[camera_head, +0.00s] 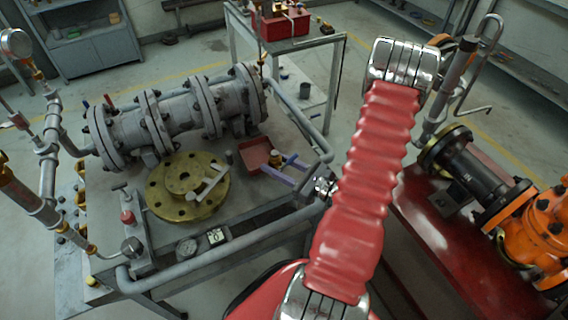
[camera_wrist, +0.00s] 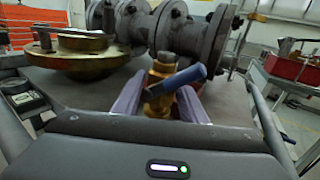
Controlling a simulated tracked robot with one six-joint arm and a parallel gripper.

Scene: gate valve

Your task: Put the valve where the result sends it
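The valve is a small brass body (camera_wrist: 159,98) with a blue lever (camera_wrist: 180,82), standing between the fingers of my gripper (camera_wrist: 163,92) in the wrist view. The lever lies tilted across its top toward the upper right. In the head view, the brass valve (camera_head: 276,156) shows small at the lilac fingertips of my gripper (camera_head: 281,167), over the right part of the bench. The fingers lie on both sides of the valve. I cannot tell whether they press on it. Its underside is partly hidden.
A shallow red tray (camera_head: 255,152) lies just left of the valve. A brass flange (camera_head: 188,187), a dial gauge (camera_head: 187,248) and a small display (camera_head: 217,236) are on the bench. A grey flanged pipe (camera_head: 178,115) runs behind. A red bin (camera_head: 284,24) stands on a back cart.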

